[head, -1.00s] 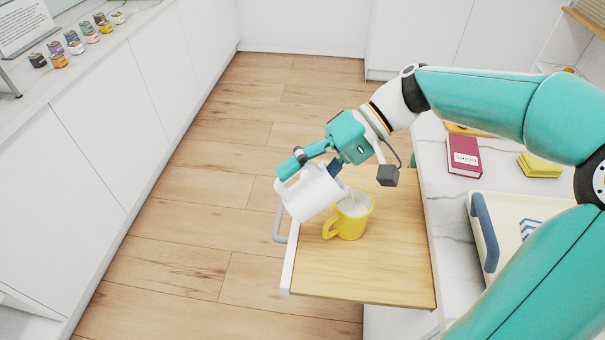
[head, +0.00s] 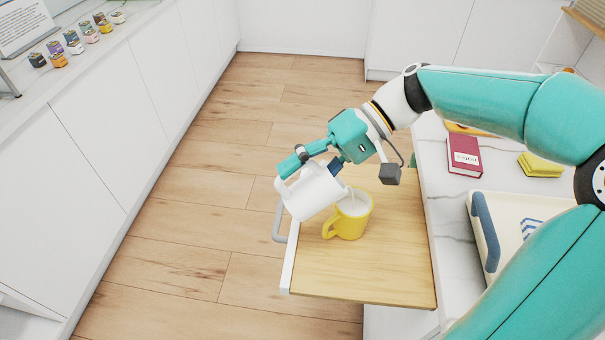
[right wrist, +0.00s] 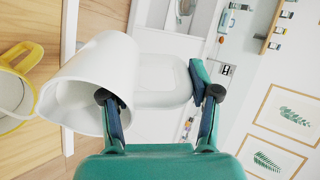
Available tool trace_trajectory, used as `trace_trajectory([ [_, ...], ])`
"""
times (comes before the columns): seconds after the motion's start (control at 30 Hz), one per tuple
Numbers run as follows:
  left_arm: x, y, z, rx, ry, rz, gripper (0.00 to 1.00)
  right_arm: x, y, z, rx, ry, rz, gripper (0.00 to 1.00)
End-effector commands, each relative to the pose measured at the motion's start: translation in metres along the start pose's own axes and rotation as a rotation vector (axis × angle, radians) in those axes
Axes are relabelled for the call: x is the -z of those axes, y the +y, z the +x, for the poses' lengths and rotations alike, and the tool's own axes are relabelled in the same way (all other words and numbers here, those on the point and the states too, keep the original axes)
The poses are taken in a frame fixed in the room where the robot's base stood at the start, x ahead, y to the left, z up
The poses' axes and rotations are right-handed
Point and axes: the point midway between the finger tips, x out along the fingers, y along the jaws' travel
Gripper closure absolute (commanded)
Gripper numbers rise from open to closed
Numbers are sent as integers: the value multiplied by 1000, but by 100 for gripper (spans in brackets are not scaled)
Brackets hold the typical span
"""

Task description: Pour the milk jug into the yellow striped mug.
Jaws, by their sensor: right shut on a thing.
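The white milk jug (head: 313,193) is tilted steeply to the right, its mouth at the rim of the yellow mug (head: 347,220). The mug stands upright on the wooden pull-out board (head: 370,275). My right gripper (head: 316,158) is shut on the jug. In the right wrist view the jug (right wrist: 92,80) is between the fingers and the mug (right wrist: 15,90) is at the left edge. I cannot make out stripes on the mug. My left gripper is not in view.
The white pull-out with a grey handle (head: 279,222) juts over the wooden floor. On the marble counter at right are a red book (head: 464,156), yellow sponges or pads (head: 540,165) and a cream tray (head: 505,225) with blue handles.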

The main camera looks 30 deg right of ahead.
Motion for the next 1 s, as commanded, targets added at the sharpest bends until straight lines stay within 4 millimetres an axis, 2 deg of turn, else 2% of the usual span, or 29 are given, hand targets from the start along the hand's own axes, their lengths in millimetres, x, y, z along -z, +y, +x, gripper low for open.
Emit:
trace_trajectory([
  [0.27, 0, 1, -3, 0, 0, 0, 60, 0, -2, 1, -16, -1, -2, 100],
  [0.5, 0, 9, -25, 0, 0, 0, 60, -1, 0, 17, -223, -6, -4, 100],
  [0.73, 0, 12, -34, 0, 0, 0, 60, 0, 8, 26, -327, -5, 1, 100],
  [1.0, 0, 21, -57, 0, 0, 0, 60, 0, 16, 37, -513, -8, 2, 100],
])
